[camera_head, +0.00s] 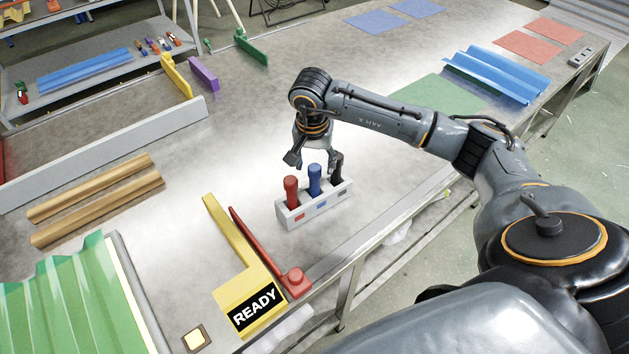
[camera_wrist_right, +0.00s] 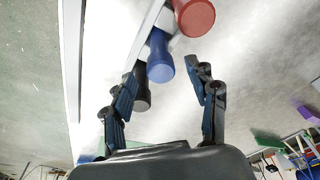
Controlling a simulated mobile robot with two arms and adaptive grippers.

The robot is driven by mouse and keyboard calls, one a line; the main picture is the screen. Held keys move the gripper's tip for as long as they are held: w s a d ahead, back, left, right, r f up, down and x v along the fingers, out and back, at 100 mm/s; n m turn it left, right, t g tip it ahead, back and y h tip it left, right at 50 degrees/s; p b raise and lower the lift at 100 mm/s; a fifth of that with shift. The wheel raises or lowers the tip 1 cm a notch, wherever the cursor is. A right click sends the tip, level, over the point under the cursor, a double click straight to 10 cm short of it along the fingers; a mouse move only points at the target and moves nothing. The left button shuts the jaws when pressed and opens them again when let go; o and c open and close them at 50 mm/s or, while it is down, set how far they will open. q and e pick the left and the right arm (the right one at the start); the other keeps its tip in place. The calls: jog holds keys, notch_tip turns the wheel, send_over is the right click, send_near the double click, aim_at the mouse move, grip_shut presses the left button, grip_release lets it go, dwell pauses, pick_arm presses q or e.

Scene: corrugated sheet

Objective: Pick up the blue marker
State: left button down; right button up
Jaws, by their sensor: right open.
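The blue marker (camera_head: 314,181) stands upright in the middle of a light grey holder (camera_head: 291,222), between a red marker (camera_head: 291,190) and a black marker (camera_head: 337,168). My right gripper (camera_head: 313,160) is open and empty, pointing down just above and behind the holder. In the right wrist view, the blue marker (camera_wrist_right: 160,58) shows ahead of the gap between the open fingers (camera_wrist_right: 164,78). The black marker (camera_wrist_right: 142,90) is close to the left finger there, and I cannot tell whether they touch. The red marker (camera_wrist_right: 195,16) is farther up. My left gripper is not in view.
A yellow READY sign (camera_head: 246,297) and a red bracket (camera_head: 294,281) lie left of the holder near the table's front edge. Wooden strips (camera_head: 95,190) and green corrugated sheet (camera_head: 70,300) lie farther left. Blue corrugated sheet (camera_head: 495,75) lies at right. The tabletop behind the holder is largely clear.

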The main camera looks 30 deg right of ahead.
aim_at(314, 168)
jog(key=f, duration=0.2)
jog(key=f+p, duration=0.1)
jog(key=f, duration=0.1)
jog(key=shift+w+d, duration=0.15)
jog(key=shift+w, duration=0.1)
grip_shut()
